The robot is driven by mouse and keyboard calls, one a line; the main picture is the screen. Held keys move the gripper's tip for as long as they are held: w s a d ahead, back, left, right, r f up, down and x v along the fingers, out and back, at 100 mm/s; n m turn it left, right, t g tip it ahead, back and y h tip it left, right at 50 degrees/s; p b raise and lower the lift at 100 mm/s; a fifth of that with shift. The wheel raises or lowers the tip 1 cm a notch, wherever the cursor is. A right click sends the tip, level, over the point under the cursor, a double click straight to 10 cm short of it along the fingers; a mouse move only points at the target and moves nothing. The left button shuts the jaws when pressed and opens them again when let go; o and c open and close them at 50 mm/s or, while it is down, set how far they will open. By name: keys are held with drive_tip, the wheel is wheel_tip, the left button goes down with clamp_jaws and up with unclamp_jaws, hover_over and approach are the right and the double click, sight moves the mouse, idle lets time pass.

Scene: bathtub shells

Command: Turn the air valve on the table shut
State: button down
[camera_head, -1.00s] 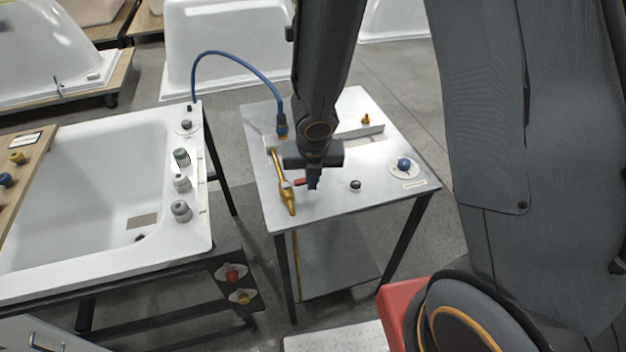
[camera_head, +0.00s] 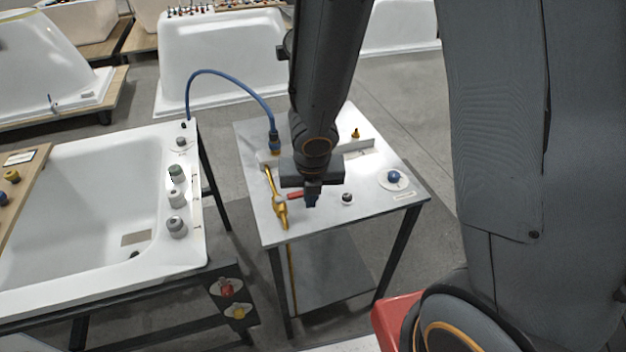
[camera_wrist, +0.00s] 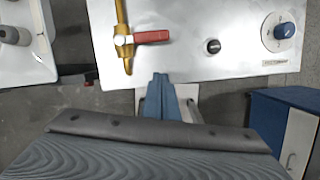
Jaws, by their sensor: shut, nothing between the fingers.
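The air valve is a brass fitting (camera_head: 279,205) on a brass pipe along the left side of the metal table (camera_head: 375,225), with a red lever (camera_head: 294,195). In the wrist view the lever (camera_wrist: 153,37) points right, crosswise to the upright-looking brass pipe (camera_wrist: 123,45). My gripper (camera_head: 311,201) is shut and empty, just right of the lever's end in the head view. In the wrist view its blue-grey fingertips (camera_wrist: 160,80) lie below the lever with a visible gap. I cannot tell their exact height above the table.
A blue hose (camera_head: 235,77) arches from the table to the white tub panel. A blue knob (camera_head: 394,176) and a small dark knob (camera_head: 347,198) are on the table's right half. A low raised bar (camera_head: 357,148) stands behind my gripper. A bathtub (camera_head: 95,205) stands left.

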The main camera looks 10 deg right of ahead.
drive_tip(key=shift+p+v, duration=1.1)
drive_tip(key=shift+v, duration=1.9)
drive_tip(key=shift+d+r, duration=0.1)
drive_tip(key=shift+d, duration=0.05)
drive_tip(key=s+d+f+m+b, duration=0.1)
drive_tip(key=d+m+b, duration=0.2)
drive_tip(key=m, duration=0.8)
drive_tip(key=d+f+m+g+b, duration=0.1)
drive_tip(key=d+m+b, duration=0.2)
drive_tip(key=m, duration=0.9)
drive_tip(key=s+d+f+m+b, duration=0.1)
drive_tip(key=d+m+b, duration=0.2)
drive_tip(key=m, duration=0.8)
drive_tip(key=shift+s+f+m+b, duration=0.25)
drive_tip(key=shift+s+m+b, duration=0.1)
drive_tip(key=shift+b, duration=0.8)
